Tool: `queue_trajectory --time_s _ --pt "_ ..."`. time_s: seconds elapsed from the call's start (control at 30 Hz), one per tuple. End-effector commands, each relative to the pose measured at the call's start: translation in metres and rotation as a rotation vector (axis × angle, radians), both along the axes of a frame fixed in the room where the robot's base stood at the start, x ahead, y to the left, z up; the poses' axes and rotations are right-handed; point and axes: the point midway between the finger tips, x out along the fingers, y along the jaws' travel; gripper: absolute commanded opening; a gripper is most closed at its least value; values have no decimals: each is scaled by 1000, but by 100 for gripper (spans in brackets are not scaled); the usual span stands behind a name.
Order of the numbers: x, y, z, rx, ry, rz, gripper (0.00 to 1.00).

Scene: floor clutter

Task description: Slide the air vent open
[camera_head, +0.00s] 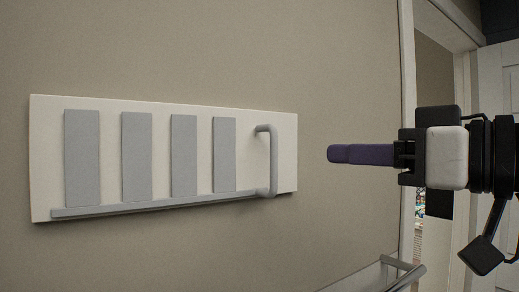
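The air vent (110,106) is a long white panel on the beige wall, left of centre. Several grey slats (136,155) stand upright across it, with white panel showing between them. A grey bar (150,206) runs along its lower edge and joins a grey U-shaped handle (273,160) near the right end. My gripper (332,154) comes in from the right and points left at the handle's height. Its purple fingers are seen edge-on, a gap short of the handle, and touch nothing in this view. Whether they are apart cannot be seen.
A door frame (407,60) and doorway stand at the right, behind my arm. A grey metal rail (405,277) is at the bottom right. The wall between the vent and my gripper is bare.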

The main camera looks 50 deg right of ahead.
Motion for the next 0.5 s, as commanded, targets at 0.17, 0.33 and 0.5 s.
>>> queue_trajectory --time_s 0.17,0.33,0.5 --pt "30 -3 3 1 2 2 25" --pt "67 -7 3 1 3 2 25" --pt "100 -11 3 1 2 2 25"
